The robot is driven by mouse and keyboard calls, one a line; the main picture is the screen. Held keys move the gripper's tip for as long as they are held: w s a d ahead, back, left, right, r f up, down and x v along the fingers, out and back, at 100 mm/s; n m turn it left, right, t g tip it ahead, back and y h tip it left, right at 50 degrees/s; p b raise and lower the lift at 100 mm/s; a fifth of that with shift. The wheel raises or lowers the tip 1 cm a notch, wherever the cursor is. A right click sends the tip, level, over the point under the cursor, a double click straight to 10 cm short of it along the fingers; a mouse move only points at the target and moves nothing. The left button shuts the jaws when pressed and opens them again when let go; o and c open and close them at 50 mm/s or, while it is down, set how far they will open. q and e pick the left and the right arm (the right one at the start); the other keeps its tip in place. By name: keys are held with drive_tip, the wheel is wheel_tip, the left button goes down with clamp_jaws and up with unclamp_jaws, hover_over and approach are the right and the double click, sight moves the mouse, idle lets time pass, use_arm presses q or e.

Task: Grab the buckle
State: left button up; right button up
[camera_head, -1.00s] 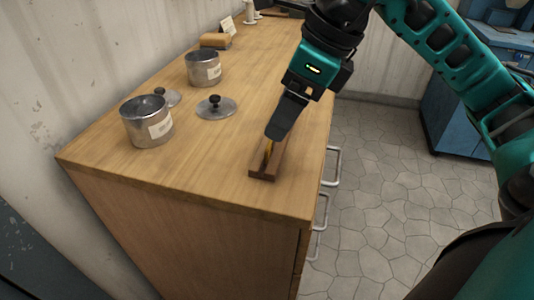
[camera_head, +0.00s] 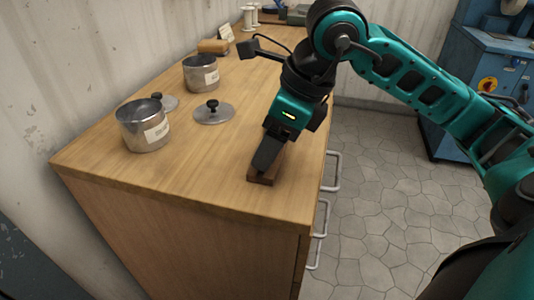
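No buckle can be made out in the head view. My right gripper (camera_head: 262,168) points down at the near right part of the wooden counter, over a small dark brown wooden block (camera_head: 261,180). Its fingers hide most of the block and anything on it. The fingers overlap from this angle, so their gap and any contact with the block are hidden. My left gripper is not in view.
Two labelled metal pots, one nearer (camera_head: 143,126) and one farther (camera_head: 201,74), stand on the wooden counter (camera_head: 190,165). Lids (camera_head: 214,113) lie beside them. A tan block (camera_head: 213,47) is farther back. Drawer handles (camera_head: 333,172) stick out on the right side.

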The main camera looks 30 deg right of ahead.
drive_tip(key=c, duration=0.8)
drive_tip(key=shift+r, duration=0.1)
drive_tip(key=shift+c, duration=0.2)
